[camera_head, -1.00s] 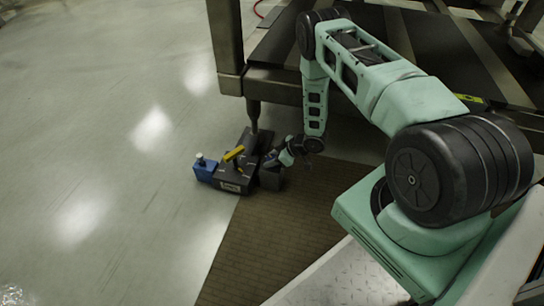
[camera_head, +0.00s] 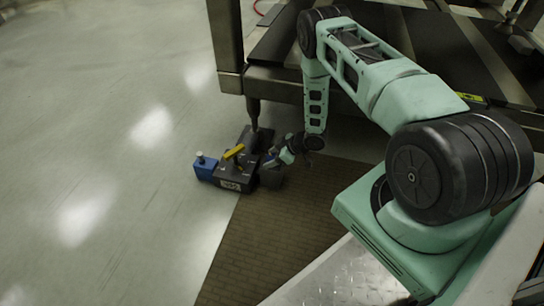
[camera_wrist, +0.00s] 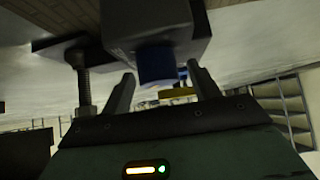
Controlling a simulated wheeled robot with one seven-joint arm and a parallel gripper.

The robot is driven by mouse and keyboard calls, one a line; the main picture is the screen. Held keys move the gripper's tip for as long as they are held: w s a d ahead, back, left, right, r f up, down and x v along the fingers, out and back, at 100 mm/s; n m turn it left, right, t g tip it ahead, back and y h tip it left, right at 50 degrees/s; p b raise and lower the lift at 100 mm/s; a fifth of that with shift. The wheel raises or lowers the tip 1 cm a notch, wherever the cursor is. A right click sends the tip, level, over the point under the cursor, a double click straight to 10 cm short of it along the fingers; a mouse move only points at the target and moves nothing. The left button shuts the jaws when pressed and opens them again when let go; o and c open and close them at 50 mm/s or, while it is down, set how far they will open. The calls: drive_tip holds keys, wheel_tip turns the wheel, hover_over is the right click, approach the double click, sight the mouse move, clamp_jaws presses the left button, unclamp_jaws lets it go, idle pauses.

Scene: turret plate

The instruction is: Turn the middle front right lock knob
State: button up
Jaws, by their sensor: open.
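A dark box-shaped fixture (camera_head: 232,183) with a yellow handle (camera_head: 234,152) sits on the floor in the head view, by the edge of the brown mat. In the wrist view a dark blue, round-looking knob (camera_wrist: 157,66) sticks out of a grey block (camera_wrist: 160,22). My gripper (camera_wrist: 160,72) is open, its two fingers spread on either side of the knob, with a visible gap to each. In the head view my gripper (camera_head: 272,159) is at the right side of the fixture, small and partly hidden. Whether the knob is turned cannot be told.
A blue block (camera_head: 205,172) with a pale top knob adjoins the fixture's left side. A metal table leg (camera_head: 254,112) stands right behind the fixture, under a heavy frame. A threaded post (camera_wrist: 83,88) shows left of my fingers in the wrist view. Floor at left is clear.

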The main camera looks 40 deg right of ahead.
drive_tip(key=p+v, duration=0.7)
drive_tip(key=v, duration=1)
drive_tip(key=shift+r, duration=0.15)
drive_tip(key=shift+s+d, duration=0.1)
